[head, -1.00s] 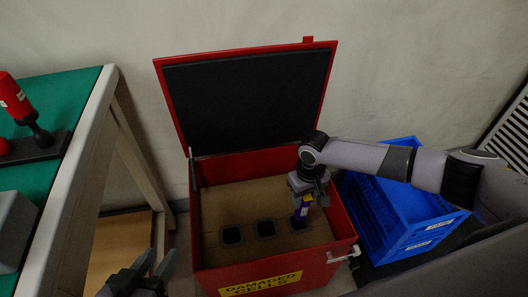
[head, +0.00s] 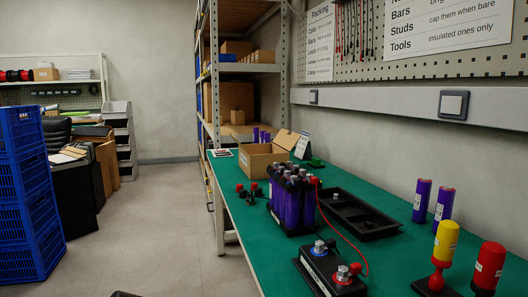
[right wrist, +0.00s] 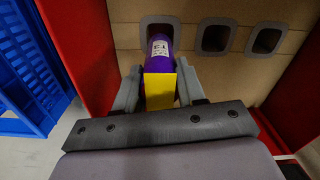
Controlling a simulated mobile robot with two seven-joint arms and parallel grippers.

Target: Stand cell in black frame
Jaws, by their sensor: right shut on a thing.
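In the right wrist view my right gripper (right wrist: 160,92) is shut on a purple cell (right wrist: 159,50) with a white label and a yellow part at the near end. The cell's far end is at the leftmost dark-edged frame (right wrist: 172,21); I cannot tell how deep it sits. Two more such frames, a middle one (right wrist: 215,37) and a right one (right wrist: 265,40), look empty in the tan floor. The head view now faces the bench, so it shows neither the box nor my right gripper. My left gripper is not recognisable in any current view.
The box's red wall (right wrist: 78,45) is close left of the gripper, with a blue crate (right wrist: 28,70) beyond. In the head view the green bench (head: 400,235) holds a block of purple cells (head: 290,205), a black tray (head: 360,218) and two loose purple cells (head: 422,200).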

